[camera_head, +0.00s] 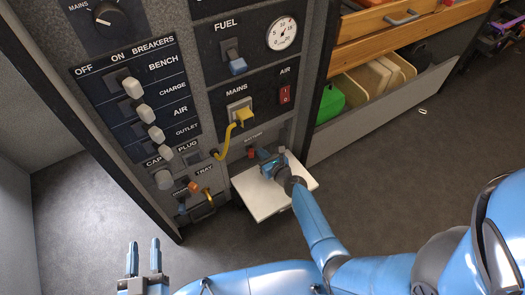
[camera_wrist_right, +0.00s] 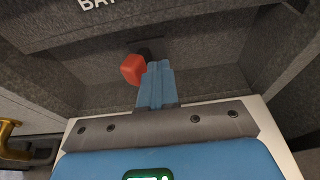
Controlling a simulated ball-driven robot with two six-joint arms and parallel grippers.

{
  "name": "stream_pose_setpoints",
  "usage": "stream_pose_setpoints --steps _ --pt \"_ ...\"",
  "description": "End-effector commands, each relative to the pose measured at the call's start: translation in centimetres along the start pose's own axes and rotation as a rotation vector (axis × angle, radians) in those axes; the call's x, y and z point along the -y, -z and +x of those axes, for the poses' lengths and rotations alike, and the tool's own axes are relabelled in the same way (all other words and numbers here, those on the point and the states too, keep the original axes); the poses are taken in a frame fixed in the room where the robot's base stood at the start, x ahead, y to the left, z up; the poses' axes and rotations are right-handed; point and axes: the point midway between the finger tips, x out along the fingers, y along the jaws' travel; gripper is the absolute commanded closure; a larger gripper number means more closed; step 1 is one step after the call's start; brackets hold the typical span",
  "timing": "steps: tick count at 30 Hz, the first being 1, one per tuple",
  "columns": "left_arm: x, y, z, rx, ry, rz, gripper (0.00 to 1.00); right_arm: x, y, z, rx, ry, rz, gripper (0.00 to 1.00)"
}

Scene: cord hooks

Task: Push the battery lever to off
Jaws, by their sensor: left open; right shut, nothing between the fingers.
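The battery lever (camera_head: 251,154) has a red knob and sits low on the panel, in a recess under a partly readable BATTERY label. In the right wrist view the red knob (camera_wrist_right: 132,68) is just left of my fingertips, with a dark stem behind. My right gripper (camera_head: 268,160) is shut and empty, reaching into the recess. Its blue fingers (camera_wrist_right: 158,70) are pressed together right beside the knob; I cannot tell whether they touch it. My left gripper (camera_head: 143,246) is open and empty over the floor at lower left, away from the panel.
A white board (camera_head: 247,188) sticks out below my right gripper. A yellow cord (camera_head: 229,135) hangs left of the lever, from the mains socket. Breaker switches (camera_head: 133,87) line the left panel. Drawers and a green box (camera_head: 328,104) are at right. Open floor lies in front.

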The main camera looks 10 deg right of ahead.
Motion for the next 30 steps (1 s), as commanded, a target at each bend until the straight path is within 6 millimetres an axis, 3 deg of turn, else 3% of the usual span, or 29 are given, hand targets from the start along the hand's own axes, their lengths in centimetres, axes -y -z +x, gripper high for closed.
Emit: stream_pose_setpoints --steps 22,30 --pt "0.0 0.8 0.0 0.000 0.000 0.000 0.57 0.2 0.8 -2.9 -0.002 0.001 0.000 1.00" --pt "0.0 1.9 0.0 0.000 0.000 0.000 0.57 0.2 0.6 -5.2 -0.001 0.000 0.001 1.00"
